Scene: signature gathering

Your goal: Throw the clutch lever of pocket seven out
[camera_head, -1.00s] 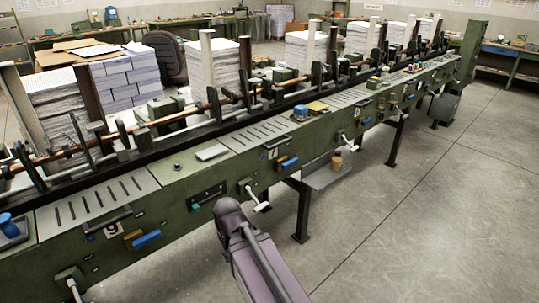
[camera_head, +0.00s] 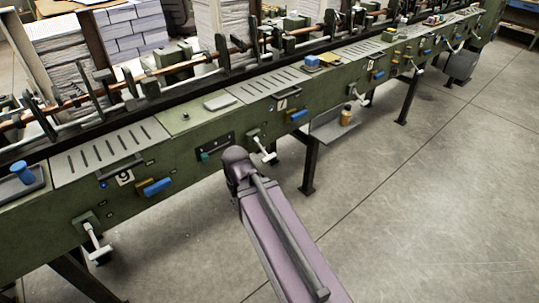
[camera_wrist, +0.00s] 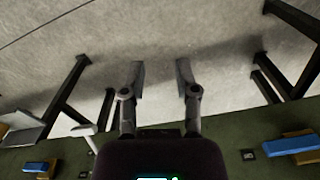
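Along the green machine's front, white-handled levers hang below the pockets. One lever (camera_head: 262,147) is at mid-picture, just right of my arm's end, its white handle angled down and outward; its nearby number plate (camera_head: 283,104) is too small to read surely. Another lever (camera_head: 95,240) hangs left of the plate reading 9 (camera_head: 125,178); a further lever (camera_head: 357,93) is farther along. In the wrist view a white lever handle (camera_wrist: 85,131) shows left of my gripper (camera_wrist: 160,72). The gripper is open and empty, over floor, touching no lever. In the head view it is hidden.
Blue handles (camera_head: 157,187) protrude from the machine front (camera_head: 180,165). Machine legs (camera_head: 310,165) stand below. The concrete floor (camera_head: 430,190) at right is clear.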

